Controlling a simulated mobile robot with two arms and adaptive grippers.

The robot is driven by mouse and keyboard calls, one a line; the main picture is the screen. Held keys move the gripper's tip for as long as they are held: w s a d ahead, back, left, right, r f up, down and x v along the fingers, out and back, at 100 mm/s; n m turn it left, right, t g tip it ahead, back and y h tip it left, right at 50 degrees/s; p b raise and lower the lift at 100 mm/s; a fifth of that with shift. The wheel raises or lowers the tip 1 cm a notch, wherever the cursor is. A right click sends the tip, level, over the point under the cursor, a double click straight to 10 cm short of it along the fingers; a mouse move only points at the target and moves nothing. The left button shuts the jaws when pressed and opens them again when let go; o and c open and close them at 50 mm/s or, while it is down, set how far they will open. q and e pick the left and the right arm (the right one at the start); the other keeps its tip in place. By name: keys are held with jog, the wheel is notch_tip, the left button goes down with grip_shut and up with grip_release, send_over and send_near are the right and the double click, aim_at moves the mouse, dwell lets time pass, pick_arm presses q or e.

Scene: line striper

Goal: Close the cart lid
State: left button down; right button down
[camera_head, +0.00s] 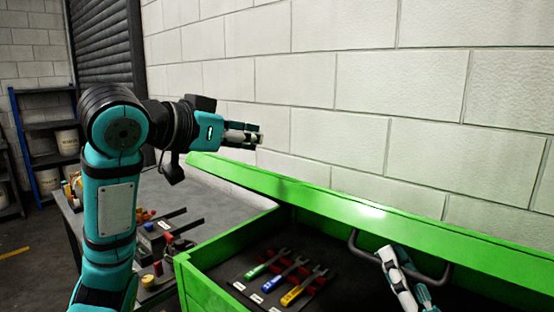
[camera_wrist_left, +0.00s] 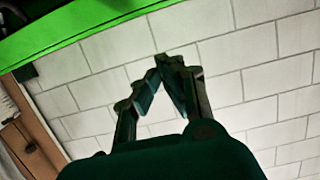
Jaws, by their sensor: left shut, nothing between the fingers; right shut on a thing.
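The green cart lid (camera_head: 325,207) stands open along the back of the green cart (camera_head: 198,285), in front of the wall. Its green edge also crosses the upper left of the left wrist view (camera_wrist_left: 70,28). A dark bar handle (camera_head: 358,246) is on the lid's inner side. My right gripper (camera_head: 386,254) is shut on this handle; its fingertips are partly hidden. My left gripper (camera_head: 258,138) is shut and empty, held above the lid's left part. Its fingertips meet in the left wrist view (camera_wrist_left: 168,62).
Wrenches with green, blue and yellow handles (camera_head: 290,293) lie in the open cart. A grey workbench (camera_head: 225,215) with tools stands to the left. A white block wall (camera_head: 400,100) is close behind. A dark shelf with buckets (camera_head: 45,140) is at far left.

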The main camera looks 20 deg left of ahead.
jog(key=shift+s, duration=0.1)
pick_arm(q)
jog(key=x, duration=0.9)
jog(key=shift+w+d, duration=0.25)
jog(key=shift+d, duration=0.05)
jog(key=f, duration=0.1)
jog(key=s, duration=0.1)
jog(key=f, duration=0.1)
jog(key=shift+s+a+f, duration=0.3)
jog(key=shift+f, duration=0.05)
jog(key=shift+s+f, duration=0.15)
jog(key=shift+f, duration=0.2)
